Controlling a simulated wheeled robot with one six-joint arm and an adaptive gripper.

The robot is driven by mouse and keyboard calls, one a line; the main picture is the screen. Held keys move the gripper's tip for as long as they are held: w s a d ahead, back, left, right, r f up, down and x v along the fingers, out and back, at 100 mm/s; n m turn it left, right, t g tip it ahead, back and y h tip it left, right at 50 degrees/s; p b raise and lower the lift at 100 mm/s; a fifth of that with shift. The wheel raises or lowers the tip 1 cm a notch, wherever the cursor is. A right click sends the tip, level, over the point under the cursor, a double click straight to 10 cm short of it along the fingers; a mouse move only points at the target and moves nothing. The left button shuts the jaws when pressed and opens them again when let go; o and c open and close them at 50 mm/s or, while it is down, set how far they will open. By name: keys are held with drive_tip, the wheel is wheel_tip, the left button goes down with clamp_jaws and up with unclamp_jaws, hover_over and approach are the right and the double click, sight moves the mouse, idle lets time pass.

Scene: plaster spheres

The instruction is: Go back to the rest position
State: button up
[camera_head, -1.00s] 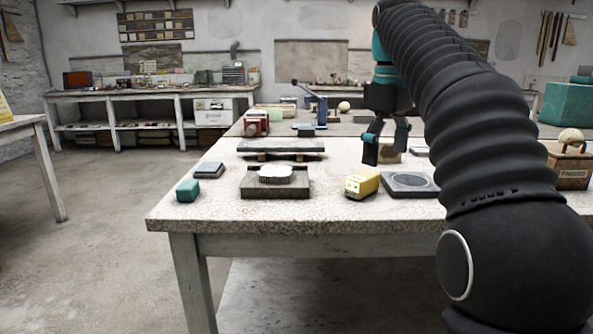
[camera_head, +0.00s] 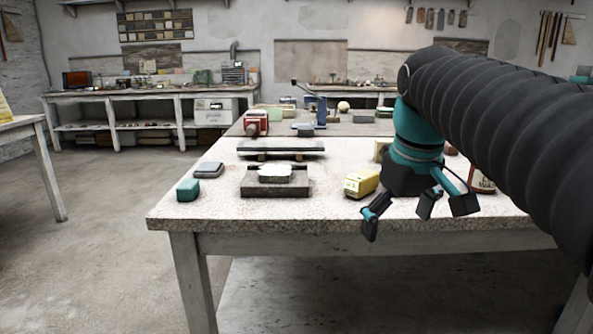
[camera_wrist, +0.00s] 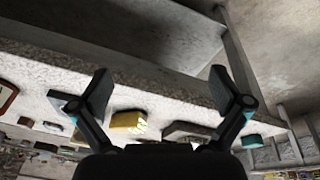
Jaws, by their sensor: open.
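My gripper (camera_head: 418,222) hangs at the right in the head view, over the front edge of the near table, with its fingers spread and nothing between them. It also shows in the wrist view (camera_wrist: 160,92), where the two fingers stand wide apart. The near table (camera_head: 225,209) has a pale speckled top. A yellow block (camera_head: 361,184) lies on it just left of my gripper and also shows in the wrist view (camera_wrist: 127,119). My arm hides the right part of the table.
A teal block (camera_head: 188,190), a grey block (camera_head: 209,170), a dark stand with a pale piece (camera_head: 276,190) and a dark bar (camera_head: 281,147) are on the table. A red device (camera_head: 255,123) and a blue vise (camera_head: 318,110) stand behind. The floor at left (camera_head: 110,260) is clear.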

drive_tip(key=s+f+m+t, duration=0.1)
drive_tip(key=s+f+m, duration=0.1)
drive_tip(key=s+f, duration=0.4)
drive_tip(key=s+f+m+t, duration=0.1)
drive_tip(key=s+f+m, duration=0.1)
drive_tip(key=s+f, duration=0.5)
wheel_tip(320, 180, down, 6)
drive_tip(key=shift+r+m+t, duration=0.15)
drive_tip(key=shift+m+t, duration=0.15)
drive_tip(key=shift+t, duration=0.1)
idle(0.3)
